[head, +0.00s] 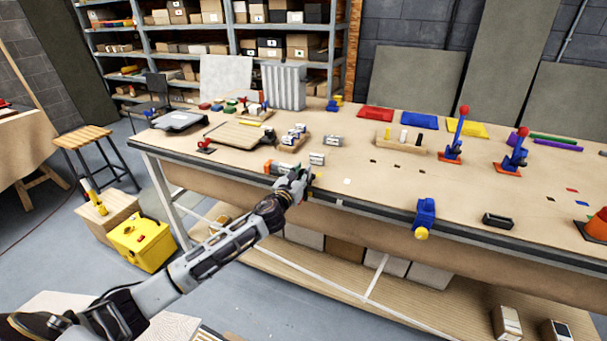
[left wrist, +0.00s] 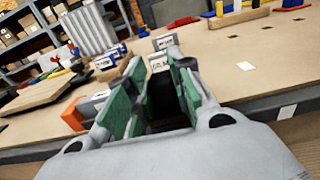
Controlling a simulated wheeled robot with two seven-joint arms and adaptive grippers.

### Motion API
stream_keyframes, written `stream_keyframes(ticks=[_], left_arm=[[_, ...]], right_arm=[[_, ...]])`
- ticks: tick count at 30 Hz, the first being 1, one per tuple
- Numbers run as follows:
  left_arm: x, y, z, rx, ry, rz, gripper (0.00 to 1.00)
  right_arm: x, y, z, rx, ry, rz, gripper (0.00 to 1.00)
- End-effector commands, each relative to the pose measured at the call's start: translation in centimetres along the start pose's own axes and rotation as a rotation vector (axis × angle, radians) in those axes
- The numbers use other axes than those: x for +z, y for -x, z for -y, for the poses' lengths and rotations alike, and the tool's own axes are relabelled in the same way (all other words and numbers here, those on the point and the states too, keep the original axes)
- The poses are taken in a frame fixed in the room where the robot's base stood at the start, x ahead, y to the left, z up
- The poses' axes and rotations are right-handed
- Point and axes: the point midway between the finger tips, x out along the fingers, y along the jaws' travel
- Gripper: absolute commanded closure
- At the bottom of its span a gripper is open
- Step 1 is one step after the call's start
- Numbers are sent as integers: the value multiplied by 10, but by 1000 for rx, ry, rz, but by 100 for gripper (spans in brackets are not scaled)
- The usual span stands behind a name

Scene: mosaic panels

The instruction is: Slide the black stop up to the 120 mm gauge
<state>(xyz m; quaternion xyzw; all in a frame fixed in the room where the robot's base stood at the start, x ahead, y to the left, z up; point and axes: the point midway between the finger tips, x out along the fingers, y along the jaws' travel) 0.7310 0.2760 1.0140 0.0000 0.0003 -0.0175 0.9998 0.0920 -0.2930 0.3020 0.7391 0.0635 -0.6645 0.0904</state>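My left gripper (head: 305,176) is at the table's front edge. In the left wrist view its green-padded fingers (left wrist: 158,82) stand apart, with a dark gap and no clear object between them. Beyond the tips lie two small grey labelled blocks, a nearer one (head: 317,158) and a farther one (head: 333,140); the nearer also shows in the left wrist view (left wrist: 159,64). An orange block (left wrist: 73,115) with a grey labelled block (left wrist: 97,101) against it lies left of the fingers. I cannot make out the black stop or a 120 mm label. My right gripper is out of view.
A wooden rack (head: 289,147) of labelled blocks and a wooden board (head: 240,135) lie to the left. A blue-and-yellow clamp (head: 425,213) sits on the front edge, with a black tray (head: 497,221) right of it. The table middle is mostly clear.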

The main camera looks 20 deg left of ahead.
Motion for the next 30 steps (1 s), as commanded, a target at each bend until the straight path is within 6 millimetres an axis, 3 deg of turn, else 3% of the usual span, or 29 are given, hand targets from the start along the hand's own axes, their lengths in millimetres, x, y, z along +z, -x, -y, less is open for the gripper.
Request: stream_keyframes(ticks=[1,5,13,20,30], left_arm=[[0,0,-1,3,-1,-1,72],[0,0,-1,2,-1,0,55],[0,0,0,1,-1,0,55],[0,4,0,1,-1,0,55],[-1,27,-1,1,-2,-1,55]], right_arm=[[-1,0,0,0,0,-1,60],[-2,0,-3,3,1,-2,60],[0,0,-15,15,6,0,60],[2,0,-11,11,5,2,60],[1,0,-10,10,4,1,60]])
